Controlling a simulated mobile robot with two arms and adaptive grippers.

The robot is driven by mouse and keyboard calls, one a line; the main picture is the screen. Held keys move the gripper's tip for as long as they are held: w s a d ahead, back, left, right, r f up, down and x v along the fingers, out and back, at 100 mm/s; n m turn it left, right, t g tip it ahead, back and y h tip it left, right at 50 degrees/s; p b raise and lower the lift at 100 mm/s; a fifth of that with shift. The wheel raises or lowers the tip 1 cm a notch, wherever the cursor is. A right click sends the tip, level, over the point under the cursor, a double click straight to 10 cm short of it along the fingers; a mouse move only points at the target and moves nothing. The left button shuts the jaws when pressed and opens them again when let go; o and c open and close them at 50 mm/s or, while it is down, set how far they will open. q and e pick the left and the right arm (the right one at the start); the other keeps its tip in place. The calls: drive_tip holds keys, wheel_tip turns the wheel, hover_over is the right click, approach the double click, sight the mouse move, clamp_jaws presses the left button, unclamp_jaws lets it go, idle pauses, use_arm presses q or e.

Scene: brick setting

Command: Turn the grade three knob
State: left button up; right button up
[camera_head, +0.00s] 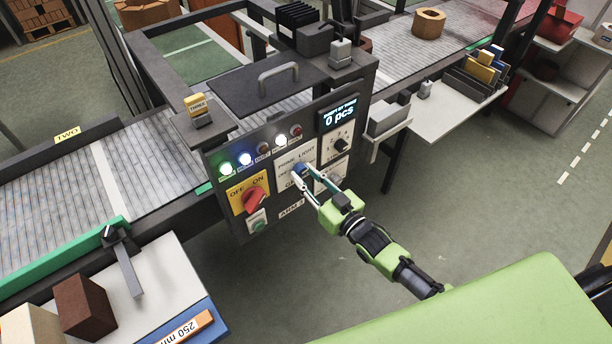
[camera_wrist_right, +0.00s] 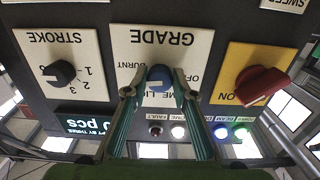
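The grade knob is a blue knob (camera_wrist_right: 160,78) on the white GRADE plate (camera_wrist_right: 185,42), which appears upside down in the right wrist view. Its pointer direction is hard to read. The knob also shows at the middle of the control panel in the head view (camera_head: 299,168). My right gripper (camera_head: 302,177) reaches the panel from the lower right. Its two fingers (camera_wrist_right: 160,90) lie close on both sides of the knob and look closed on it. They hide part of the plate. My left gripper is not in view.
A red switch (camera_wrist_right: 262,85) on a yellow plate and a black STROKE knob (camera_wrist_right: 63,73) flank the GRADE plate. Indicator lights (camera_head: 245,159) and a display (camera_head: 340,113) sit above. A conveyor (camera_head: 150,150) runs behind. Green floor is clear at the right.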

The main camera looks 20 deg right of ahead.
drive_tip(key=shift+o, duration=1.3)
drive_tip(key=shift+s, duration=0.1)
drive_tip(key=v, duration=1.2)
